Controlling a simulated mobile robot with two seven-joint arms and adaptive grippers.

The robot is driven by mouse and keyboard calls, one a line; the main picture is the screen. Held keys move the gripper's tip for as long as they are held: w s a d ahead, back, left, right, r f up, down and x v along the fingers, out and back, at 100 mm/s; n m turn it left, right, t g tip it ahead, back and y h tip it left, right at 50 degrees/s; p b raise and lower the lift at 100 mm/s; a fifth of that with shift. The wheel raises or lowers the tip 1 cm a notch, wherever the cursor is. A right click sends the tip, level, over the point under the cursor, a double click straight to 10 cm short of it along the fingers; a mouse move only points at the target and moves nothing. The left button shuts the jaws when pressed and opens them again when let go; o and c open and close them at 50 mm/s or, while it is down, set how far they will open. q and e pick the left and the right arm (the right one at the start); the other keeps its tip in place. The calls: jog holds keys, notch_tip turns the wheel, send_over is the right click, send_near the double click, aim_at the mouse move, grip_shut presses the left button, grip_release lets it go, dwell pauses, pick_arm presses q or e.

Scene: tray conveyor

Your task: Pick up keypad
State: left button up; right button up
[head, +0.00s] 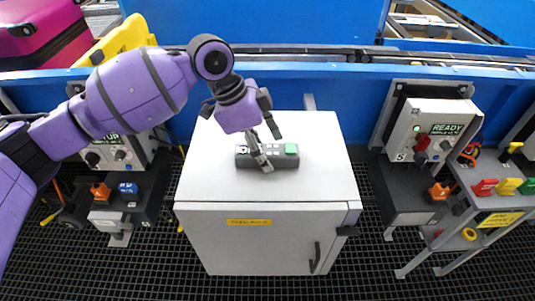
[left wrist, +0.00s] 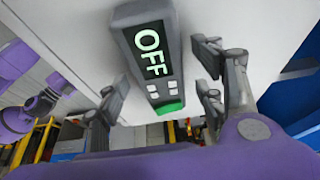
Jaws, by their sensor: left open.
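The keypad (head: 284,161) is a dark grey bar with a green button at its right end, lying flat on top of the white cabinet (head: 325,180). My left gripper (head: 263,148) is above the keypad in the head view, and one finger covers part of it. In the left wrist view the keypad (left wrist: 150,55) shows a lit "OFF" display, several small light buttons and a green button. The fingers of my left gripper (left wrist: 162,78) are open on either side of it, apart from it. My right gripper is not in view.
A control box (head: 432,130) marked "READY" stands to the right, and another box (head: 113,152) to the left. A stand with coloured blocks (head: 508,187) is at the far right. A blue conveyor rail (head: 350,78) runs behind the cabinet. The cabinet top around the keypad is clear.

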aim_at(272, 150)
pick_arm(q)
jog(key=c, duration=1.4)
jog(key=shift+c, duration=0.2)
jog(key=shift+r, duration=0.2)
jog(key=shift+r, duration=0.25)
notch_tip(272, 150, up, 2)
jog(key=shift+r, duration=0.15)
jog(key=s+r+p, duration=0.1)
jog(key=s+r, duration=0.9)
jog(key=s, duration=0.4)
